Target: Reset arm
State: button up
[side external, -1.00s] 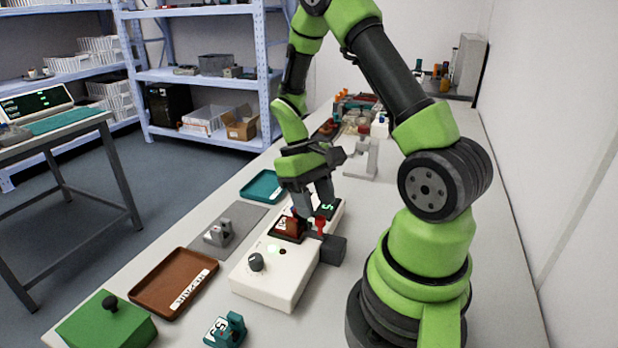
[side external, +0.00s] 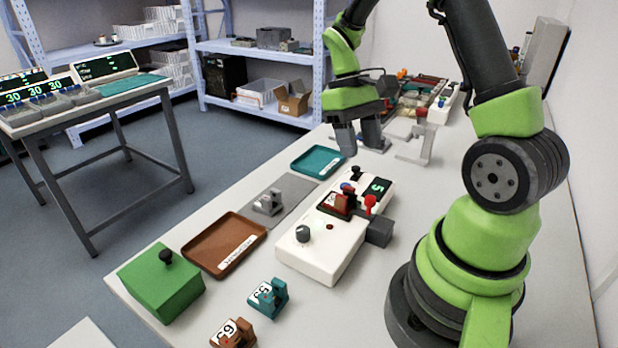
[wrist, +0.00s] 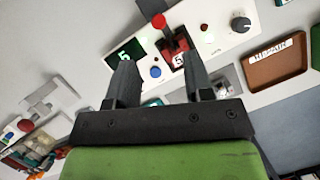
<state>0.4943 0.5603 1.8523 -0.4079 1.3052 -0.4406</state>
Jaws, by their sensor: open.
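My gripper (side external: 358,138) is open and empty in the side view, raised above the table beyond the white printer box. The white printer (side external: 318,258) has a dark knob, a red-topped lever, a green-lit display reading 5 and a dark block at its right side. A dark red piece (side external: 338,204) with a white label sits on the printer. In the wrist view my gripper's two fingers (wrist: 160,85) are apart with nothing between them. The printer (wrist: 215,45) with its red and blue knobs shows past the fingertips.
A teal tray (side external: 317,162), a grey piece (side external: 268,202) on a grey plate, and a brown tray (side external: 222,245) line the left side. A green block (side external: 160,284), a teal piece (side external: 268,298) and a brown piece (side external: 233,333) stand nearer. A grey stand (side external: 418,145) is behind the gripper.

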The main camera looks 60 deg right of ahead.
jog(key=s+a+r+t, duration=0.3)
jog(key=a+r+t, duration=0.2)
jog(key=a+r, duration=0.2)
jog(key=s+a+r+t, duration=0.4)
jog(key=a+r+t, duration=0.2)
jog(key=a+r, duration=0.1)
jog(key=shift+s+a+r+n, duration=0.15)
jog(key=shift+a+r+n, duration=0.15)
jog(key=shift+a, duration=0.3)
